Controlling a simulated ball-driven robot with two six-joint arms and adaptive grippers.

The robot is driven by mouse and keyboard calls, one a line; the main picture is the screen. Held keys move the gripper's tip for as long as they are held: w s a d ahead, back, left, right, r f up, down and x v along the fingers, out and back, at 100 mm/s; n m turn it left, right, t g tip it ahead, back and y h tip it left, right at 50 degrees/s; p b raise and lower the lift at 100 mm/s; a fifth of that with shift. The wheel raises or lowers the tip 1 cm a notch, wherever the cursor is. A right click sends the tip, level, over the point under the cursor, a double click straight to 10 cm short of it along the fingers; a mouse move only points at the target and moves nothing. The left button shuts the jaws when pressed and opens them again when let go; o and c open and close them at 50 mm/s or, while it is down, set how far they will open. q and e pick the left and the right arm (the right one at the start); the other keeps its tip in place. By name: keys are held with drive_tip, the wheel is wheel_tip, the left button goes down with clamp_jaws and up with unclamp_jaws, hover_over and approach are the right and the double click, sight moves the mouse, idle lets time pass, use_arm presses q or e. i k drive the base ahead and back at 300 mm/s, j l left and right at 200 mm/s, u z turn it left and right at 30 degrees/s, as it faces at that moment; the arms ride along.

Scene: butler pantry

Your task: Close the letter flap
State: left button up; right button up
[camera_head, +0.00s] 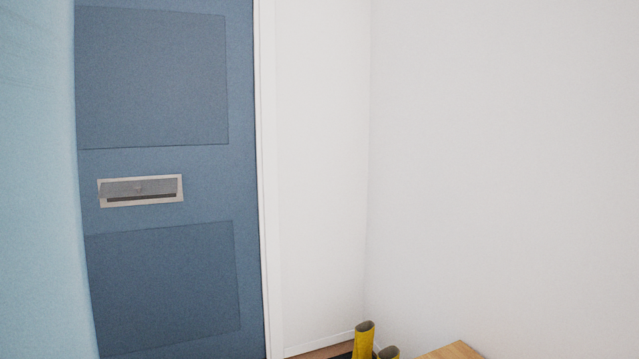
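The letter flap (138,187) is a grey metal plate inside a pale rectangular frame (182,188) on the blue door (165,215). It sits between the door's upper and lower panels, left of the picture's middle. A dark gap shows along the flap's lower edge, so it looks partly open. Neither of my grippers shows in the head view.
A light blue surface (35,180) fills the left edge close to me and partly covers the door's side. White walls (500,160) meet in a corner at right. Yellow boots (364,340) and a wooden top (452,351) stand at the bottom.

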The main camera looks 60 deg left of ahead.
sight(122, 189)
drive_tip(key=u, duration=2.85)
